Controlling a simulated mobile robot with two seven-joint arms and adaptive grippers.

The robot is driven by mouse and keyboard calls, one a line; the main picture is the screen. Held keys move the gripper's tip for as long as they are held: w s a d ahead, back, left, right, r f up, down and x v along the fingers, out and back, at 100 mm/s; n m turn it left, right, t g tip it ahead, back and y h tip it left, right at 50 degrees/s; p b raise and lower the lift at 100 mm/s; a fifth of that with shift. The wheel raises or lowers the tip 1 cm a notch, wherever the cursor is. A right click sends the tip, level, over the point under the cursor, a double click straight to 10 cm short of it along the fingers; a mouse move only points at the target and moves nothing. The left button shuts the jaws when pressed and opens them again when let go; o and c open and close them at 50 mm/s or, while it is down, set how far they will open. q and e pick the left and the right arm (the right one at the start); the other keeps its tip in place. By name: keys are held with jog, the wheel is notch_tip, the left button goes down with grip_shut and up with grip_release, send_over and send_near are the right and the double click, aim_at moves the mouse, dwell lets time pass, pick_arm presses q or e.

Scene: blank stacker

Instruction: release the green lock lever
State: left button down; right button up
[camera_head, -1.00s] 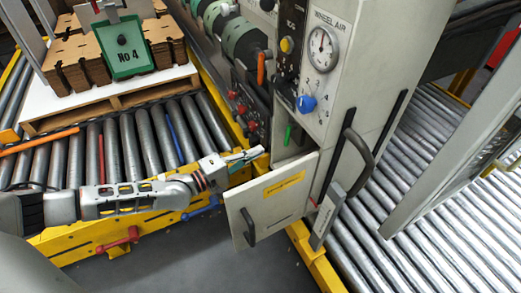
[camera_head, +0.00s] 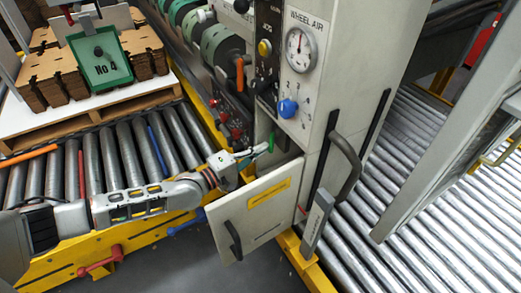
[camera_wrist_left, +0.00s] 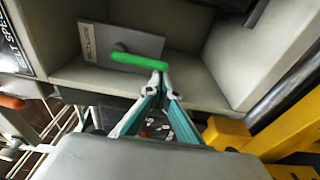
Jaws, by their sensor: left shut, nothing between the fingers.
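The green lock lever (camera_head: 271,142) sits inside the open compartment of the grey machine cabinet. In the left wrist view the lever (camera_wrist_left: 138,61) lies nearly level on a grey plate (camera_wrist_left: 120,42), with its pivot at the left. My left gripper (camera_head: 266,148) reaches into the compartment mouth from the left. In the left wrist view its fingertips (camera_wrist_left: 160,74) are together, empty, at the lever's right end. I cannot tell whether they touch it. My right gripper is not in view.
The open compartment door (camera_head: 262,207) with a yellow label hangs below my left gripper. A blue knob (camera_head: 288,108) and a gauge (camera_head: 300,48) are above the compartment. A grey handle (camera_head: 346,165) stands out at the right. A roller conveyor (camera_head: 120,155) lies at the left.

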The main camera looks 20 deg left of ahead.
pick_arm(q)
jog(key=shift+s+d, duration=0.15)
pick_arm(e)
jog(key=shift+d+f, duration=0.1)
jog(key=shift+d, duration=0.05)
